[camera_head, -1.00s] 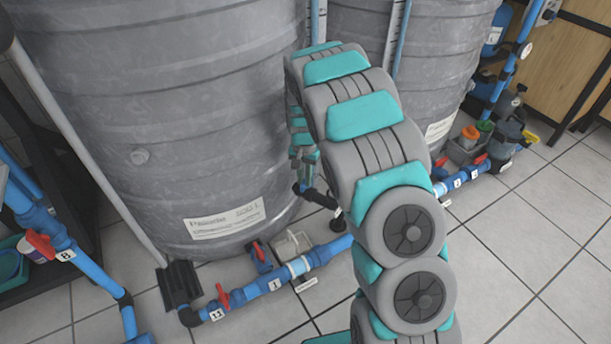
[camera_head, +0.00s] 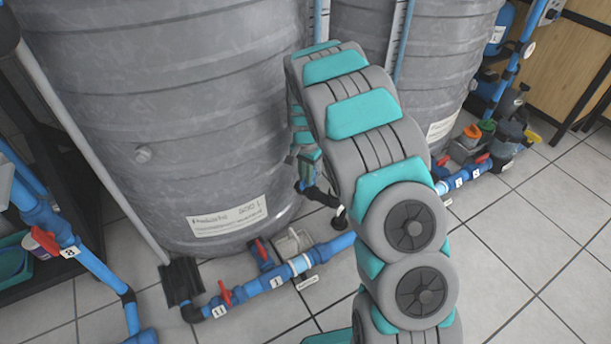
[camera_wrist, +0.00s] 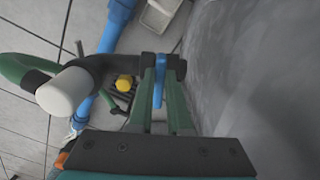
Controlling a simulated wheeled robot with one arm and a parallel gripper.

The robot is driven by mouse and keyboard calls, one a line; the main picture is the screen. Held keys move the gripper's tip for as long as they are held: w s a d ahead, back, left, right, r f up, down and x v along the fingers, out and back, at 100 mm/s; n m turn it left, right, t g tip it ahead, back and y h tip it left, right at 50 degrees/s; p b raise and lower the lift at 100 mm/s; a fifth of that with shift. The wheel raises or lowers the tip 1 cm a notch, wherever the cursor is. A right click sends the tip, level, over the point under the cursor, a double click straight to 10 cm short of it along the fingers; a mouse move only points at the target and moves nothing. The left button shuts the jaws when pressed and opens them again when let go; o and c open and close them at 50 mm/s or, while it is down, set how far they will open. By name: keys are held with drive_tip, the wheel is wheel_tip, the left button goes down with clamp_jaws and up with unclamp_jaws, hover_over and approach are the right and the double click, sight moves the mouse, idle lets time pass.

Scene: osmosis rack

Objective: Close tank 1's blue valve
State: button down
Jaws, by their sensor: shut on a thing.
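Tank 1, a large grey ribbed tank (camera_head: 165,110), stands at the left in the head view, with a white label low on its side. In the wrist view my gripper (camera_wrist: 160,68) has its two green fingers on either side of a narrow blue valve handle (camera_wrist: 158,88) and is shut on it. The handle stands at a black fitting (camera_wrist: 100,68) beside the tank wall (camera_wrist: 250,70). In the head view my arm covers most of the gripper, and the blue handle is hidden.
A blue floor pipe (camera_head: 325,255) with red-handled valves (camera_head: 225,293) runs along the tank's front. In the wrist view a white-ended black pipe (camera_wrist: 68,92) and a green hose (camera_wrist: 15,66) are close left. Tiled floor (camera_head: 520,265) is clear at right.

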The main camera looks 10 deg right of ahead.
drive_tip(key=c, duration=0.9)
unclamp_jaws()
drive_tip(key=shift+o, duration=0.2)
drive_tip(key=shift+r, duration=0.1)
wheel_tip(320, 180, up, 6)
drive_tip(key=shift+w+r, duration=0.1)
drive_tip(key=shift+r, duration=0.7)
